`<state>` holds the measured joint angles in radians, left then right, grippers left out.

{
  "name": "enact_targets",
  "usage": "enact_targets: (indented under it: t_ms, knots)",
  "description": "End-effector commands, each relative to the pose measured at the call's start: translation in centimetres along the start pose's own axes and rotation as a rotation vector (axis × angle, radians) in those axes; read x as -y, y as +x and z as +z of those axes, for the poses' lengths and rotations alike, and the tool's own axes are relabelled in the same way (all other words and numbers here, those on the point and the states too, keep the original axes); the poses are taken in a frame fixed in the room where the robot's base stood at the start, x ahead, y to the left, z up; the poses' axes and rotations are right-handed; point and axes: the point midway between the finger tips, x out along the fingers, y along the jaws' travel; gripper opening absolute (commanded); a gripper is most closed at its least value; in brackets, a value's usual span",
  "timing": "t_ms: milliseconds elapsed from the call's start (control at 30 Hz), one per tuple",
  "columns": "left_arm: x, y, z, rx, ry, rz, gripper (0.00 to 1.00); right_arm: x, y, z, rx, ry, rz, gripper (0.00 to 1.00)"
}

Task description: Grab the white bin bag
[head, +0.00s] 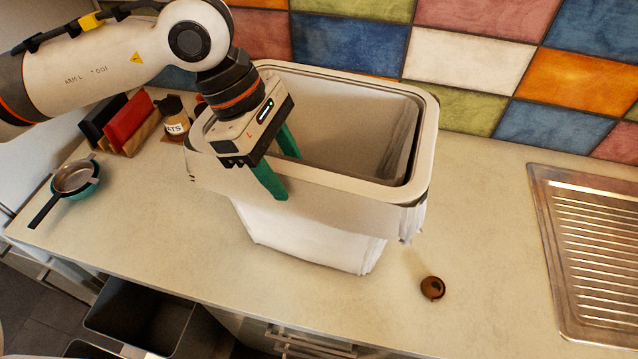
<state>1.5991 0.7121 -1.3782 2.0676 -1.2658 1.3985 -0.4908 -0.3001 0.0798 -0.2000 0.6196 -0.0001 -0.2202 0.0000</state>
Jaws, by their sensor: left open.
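The white bin bag (310,238) hangs around the outside of a pale rectangular bin that stands on the counter. The bin's rim (433,140) shows above it, and the inside looks mostly empty. My left gripper (287,177) is open, with green fingers pointing down at the near left side of the rim. One finger is on the outer side, in front of the wall, and the other is over the inner side. I cannot tell whether they touch the bag. My right gripper is out of view.
A small brown round object (432,288) lies right of the bin. A metal sink drainer (597,255) is at the far right. A strainer (76,177), a red item (128,118) in a rack and a jar (173,125) stand at left. A drawer (145,310) is open below the counter.

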Motion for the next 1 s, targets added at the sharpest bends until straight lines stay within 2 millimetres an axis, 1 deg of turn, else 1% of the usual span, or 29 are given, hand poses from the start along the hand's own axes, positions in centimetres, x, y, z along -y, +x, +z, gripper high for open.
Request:
enact_targets:
  t_ms: [267, 567, 600, 667, 700, 867, 1000]
  knots:
    - [0.01, 0.22, 0.07, -0.001, 0.000, 0.000, 0.47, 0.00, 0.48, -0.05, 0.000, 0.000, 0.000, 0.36]
    - [0.00, 0.16, 0.06, -0.001, 0.000, 0.000, 0.47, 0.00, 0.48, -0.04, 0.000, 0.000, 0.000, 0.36]
    - [0.00, 0.16, 0.06, -0.001, 0.000, 0.000, 0.44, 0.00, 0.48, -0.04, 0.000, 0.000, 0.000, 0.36]
    - [0.00, 0.16, 0.06, -0.001, 0.000, 0.000, 0.34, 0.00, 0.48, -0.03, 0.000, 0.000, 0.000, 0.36]
    - [0.00, 0.16, 0.06, 0.000, 0.000, 0.000, 0.27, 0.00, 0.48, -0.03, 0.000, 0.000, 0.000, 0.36]
    - [0.00, 0.17, 0.06, 0.000, 0.000, 0.000, 0.01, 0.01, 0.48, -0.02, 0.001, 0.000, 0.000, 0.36]
    - [-0.02, 0.17, 0.07, 0.000, 0.000, 0.001, 0.00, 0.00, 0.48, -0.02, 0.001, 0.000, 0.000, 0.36]
